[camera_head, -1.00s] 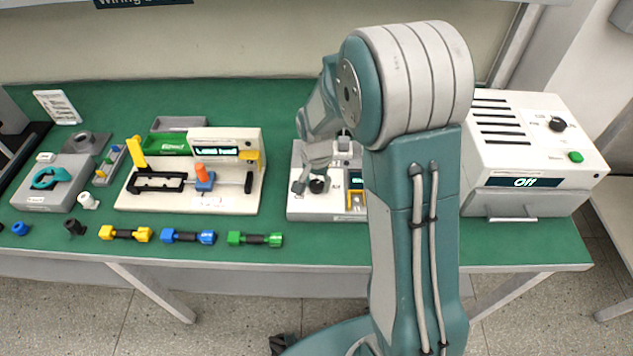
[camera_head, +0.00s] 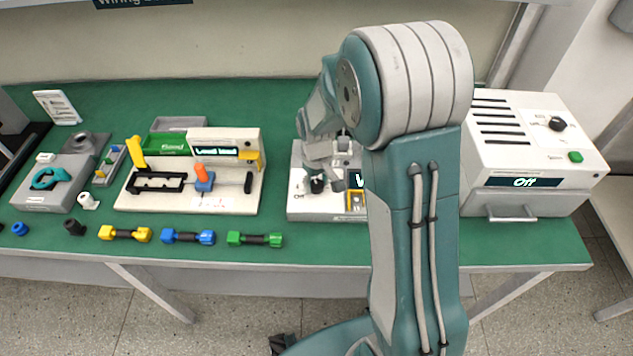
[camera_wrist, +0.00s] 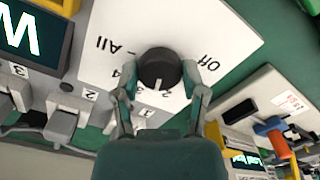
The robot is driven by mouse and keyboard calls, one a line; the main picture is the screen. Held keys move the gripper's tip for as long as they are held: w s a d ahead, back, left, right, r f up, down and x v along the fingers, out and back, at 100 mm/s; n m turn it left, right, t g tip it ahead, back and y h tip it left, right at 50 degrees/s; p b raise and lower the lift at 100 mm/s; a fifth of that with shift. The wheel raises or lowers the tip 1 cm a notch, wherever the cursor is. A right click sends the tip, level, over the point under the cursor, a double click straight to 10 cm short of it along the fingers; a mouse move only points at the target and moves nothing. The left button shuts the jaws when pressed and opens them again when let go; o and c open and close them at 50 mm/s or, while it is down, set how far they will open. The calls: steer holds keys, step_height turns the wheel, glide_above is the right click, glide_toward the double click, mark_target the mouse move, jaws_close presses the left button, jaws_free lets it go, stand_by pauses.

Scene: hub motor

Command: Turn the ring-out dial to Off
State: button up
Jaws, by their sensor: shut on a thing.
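The ring-out dial is a round black knob (camera_wrist: 159,68) on a white panel in the wrist view. "All" and "Off" are printed on opposite sides of it, with numbers between. Its white pointer mark faces the bottom of the picture, near the "2". My gripper (camera_wrist: 160,76) is shut on the dial, one finger on each side. In the head view the dial (camera_head: 316,185) sits at the left of the tester (camera_head: 300,207), beside my gripper. My arm hides the tester's right part.
The tester's display (camera_wrist: 30,28) shows a large "W". A load tester (camera_head: 235,203) with an orange-topped lever stands to the left. A white box (camera_head: 540,150) with display "Off" stands at the right. Several coloured connectors (camera_head: 125,234) lie along the green table's front.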

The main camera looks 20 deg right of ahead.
steer(key=n, duration=0.4)
steer(key=shift+n, duration=0.4)
steer(key=n, duration=0.5)
steer(key=shift+w, duration=0.1)
steer(key=n, duration=0.5)
steer(key=shift+n, duration=2.6)
steer(key=o, duration=1.1)
steer(key=shift+o, duration=0.2)
steer(key=shift+a, duration=0.1)
